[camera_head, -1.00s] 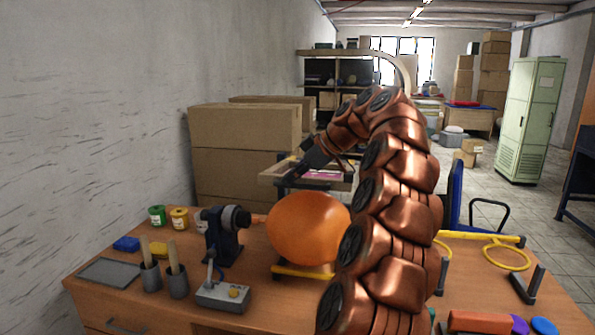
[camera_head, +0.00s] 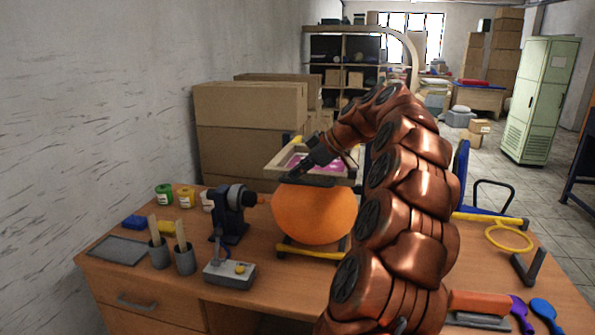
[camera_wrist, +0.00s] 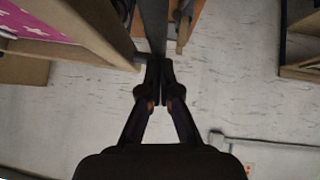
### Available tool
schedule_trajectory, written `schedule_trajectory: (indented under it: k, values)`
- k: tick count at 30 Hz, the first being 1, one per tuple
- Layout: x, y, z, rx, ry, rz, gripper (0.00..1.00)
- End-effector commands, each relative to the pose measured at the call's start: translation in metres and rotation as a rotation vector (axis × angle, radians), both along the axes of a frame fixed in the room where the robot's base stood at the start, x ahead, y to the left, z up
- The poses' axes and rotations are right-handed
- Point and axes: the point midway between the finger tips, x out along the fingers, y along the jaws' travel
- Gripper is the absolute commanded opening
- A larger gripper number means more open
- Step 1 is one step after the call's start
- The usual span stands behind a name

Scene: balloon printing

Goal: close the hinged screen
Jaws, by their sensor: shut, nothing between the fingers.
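The hinged screen (camera_head: 277,161) is a pale wooden frame with pink mesh. In the head view it sits at or just behind the top of the orange balloon (camera_head: 312,214); I cannot tell whether they touch. It looks slightly tilted. My gripper (camera_head: 302,171) is dark, points down-left and overlaps the front of the screen. In the wrist view the fingertips of my gripper (camera_wrist: 160,68) are together and empty, beside a dark bar (camera_wrist: 153,25). Contact with the bar is unclear. The screen's wooden edge (camera_wrist: 110,40) and starred pink mesh (camera_wrist: 40,20) are at upper left.
The balloon rests over a yellow-ended stand (camera_head: 310,252) on the wooden desk (camera_head: 190,291). A dark nozzle device (camera_head: 230,213), a grey control box (camera_head: 229,272) and cups (camera_head: 185,262) stand left. Cardboard boxes (camera_head: 250,105) are stacked behind. A yellow ring (camera_head: 509,237) lies right.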

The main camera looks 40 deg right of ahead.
Motion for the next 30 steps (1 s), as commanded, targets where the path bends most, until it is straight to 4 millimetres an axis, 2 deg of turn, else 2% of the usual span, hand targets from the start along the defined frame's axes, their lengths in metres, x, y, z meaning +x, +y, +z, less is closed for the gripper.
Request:
schedule_trajectory:
  k: [8,18,30]
  values:
    - [0.000,0.001,-0.007,-0.008,-0.005,0.001,0.00]
    - [-0.001,0.002,-0.027,-0.042,-0.029,0.001,0.00]
    - [-0.002,0.003,-0.035,-0.045,-0.021,0.004,0.00]
